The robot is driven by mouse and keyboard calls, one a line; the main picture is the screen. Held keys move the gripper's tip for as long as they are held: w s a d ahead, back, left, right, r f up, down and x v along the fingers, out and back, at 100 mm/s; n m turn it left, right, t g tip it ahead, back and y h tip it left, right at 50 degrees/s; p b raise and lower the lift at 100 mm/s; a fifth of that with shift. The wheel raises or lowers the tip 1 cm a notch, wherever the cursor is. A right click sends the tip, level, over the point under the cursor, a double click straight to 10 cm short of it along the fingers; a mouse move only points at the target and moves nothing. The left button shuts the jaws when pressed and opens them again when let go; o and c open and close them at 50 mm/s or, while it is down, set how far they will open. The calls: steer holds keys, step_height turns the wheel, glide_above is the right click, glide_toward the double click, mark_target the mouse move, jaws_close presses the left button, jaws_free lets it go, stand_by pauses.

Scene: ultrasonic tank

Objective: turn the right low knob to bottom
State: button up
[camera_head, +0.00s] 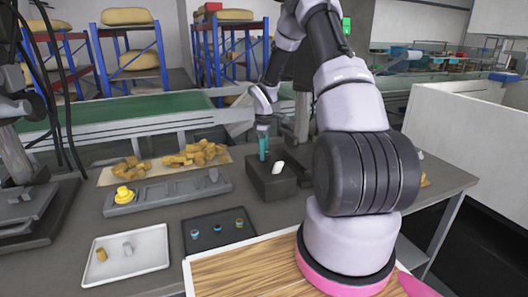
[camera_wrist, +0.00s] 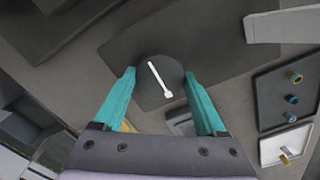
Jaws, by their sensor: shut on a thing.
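A dark box (camera_head: 272,183) stands on the grey table, left of my arm in the head view. In the wrist view, a round dark knob (camera_wrist: 147,88) with a white pointer line (camera_wrist: 160,80) sits between my teal fingers. The pointer slants from upper left to lower right in that view. My gripper (camera_head: 264,158) points down at the box; it also shows in the wrist view (camera_wrist: 159,78), with a finger on each side of the knob. It is shut on the knob. No label shows, so I cannot tell its name. My fingers hide its sides.
A white piece (camera_head: 278,167) stands up close to my fingers. A black tray (camera_head: 244,247) with small coloured cylinders and a white tray (camera_head: 150,262) lie nearer the front. A grey holder (camera_head: 160,205) with a yellow piece is left. Yellow blocks (camera_head: 200,153) lie behind.

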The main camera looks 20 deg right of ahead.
steer(key=o, duration=1.3)
step_height(320, 180, up, 11)
steer(key=shift+f, duration=0.1)
steer(key=s+a+r+m+t, duration=0.2)
steer(key=s+a+r+m, duration=0.15)
steer(key=s+r, duration=0.55)
steer(key=s+a+r+m+t, duration=0.1)
steer(key=s+a+r+m, duration=0.4)
steer(key=r, duration=0.7)
steer(key=s+r+m+t, duration=0.1)
steer(key=s+r+m, duration=0.1)
steer(key=s, duration=0.4)
steer(key=s+a+r+m+t+y, duration=0.1)
steer(key=s+r+m, duration=0.1)
steer(key=s, duration=0.4)
steer(key=s+a+r+m+t+y, duration=0.1)
steer(key=s+r+m+t, duration=0.1)
steer(key=s, duration=0.4)
steer(key=shift+s+r+m, duration=0.1)
steer(key=shift+s+m, duration=0.25)
steer(key=shift+m, duration=0.2)
